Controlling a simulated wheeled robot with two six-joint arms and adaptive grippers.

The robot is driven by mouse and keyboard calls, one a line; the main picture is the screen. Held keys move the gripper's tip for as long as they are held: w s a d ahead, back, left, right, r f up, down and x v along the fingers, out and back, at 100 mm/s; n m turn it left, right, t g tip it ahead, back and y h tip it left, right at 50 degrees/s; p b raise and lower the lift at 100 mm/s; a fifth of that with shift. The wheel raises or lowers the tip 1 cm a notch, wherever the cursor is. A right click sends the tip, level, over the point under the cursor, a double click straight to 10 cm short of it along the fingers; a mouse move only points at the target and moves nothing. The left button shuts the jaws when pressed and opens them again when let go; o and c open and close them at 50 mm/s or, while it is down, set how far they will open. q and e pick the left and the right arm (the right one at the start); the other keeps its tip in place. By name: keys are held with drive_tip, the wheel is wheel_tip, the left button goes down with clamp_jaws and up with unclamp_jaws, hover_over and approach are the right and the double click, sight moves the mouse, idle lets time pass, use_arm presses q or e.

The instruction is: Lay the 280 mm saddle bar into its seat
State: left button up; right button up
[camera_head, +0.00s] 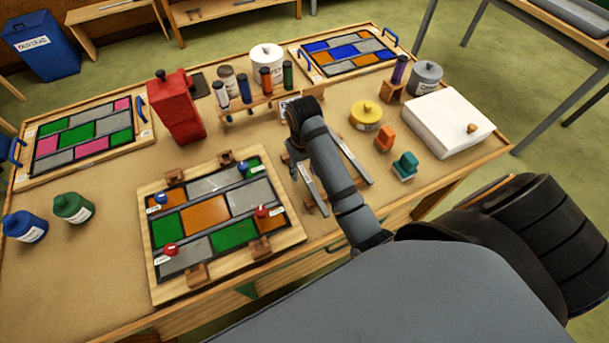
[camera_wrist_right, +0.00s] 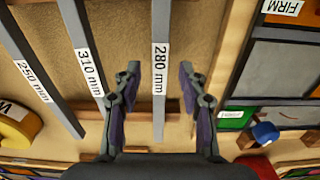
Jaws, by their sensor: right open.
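The 280 mm saddle bar (camera_wrist_right: 160,35) is a grey strip with a white label. Brown wooden blocks, such as the near right one (camera_head: 261,248), stand at the panel's far and near edges; which one is the seat I cannot tell. My left gripper is out of view.
The 310 mm bar (camera_wrist_right: 82,45) and the 250 mm bar (camera_wrist_right: 47,80) lie parallel beside the 280 mm bar. Red and blue knobs stand on the panel.

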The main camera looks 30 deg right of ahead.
sight(306, 173)
drive_tip(key=shift+s+r, duration=0.15)
drive_tip(key=shift+r, duration=0.05)
drive_tip(key=c, duration=0.5)
clamp_jaws()
drive_tip(key=shift+r+p, duration=0.4)
drive_tip(key=shift+p, duration=0.05)
drive_tip(key=r+p, duration=0.4)
drive_tip(key=shift+s+d, duration=0.15)
drive_tip(key=shift+d, duration=0.05)
drive_tip(key=s+d+r+p, duration=0.3)
drive_tip(key=s+r, duration=0.1)
drive_tip(key=s, duration=0.2)
drive_tip(key=s+d+r+p, duration=0.2)
drive_tip(key=s+r+p, duration=0.1)
drive_tip(key=s, duration=0.3)
drive_tip(key=shift+d+r, duration=0.4)
drive_tip(key=shift+r, duration=0.2)
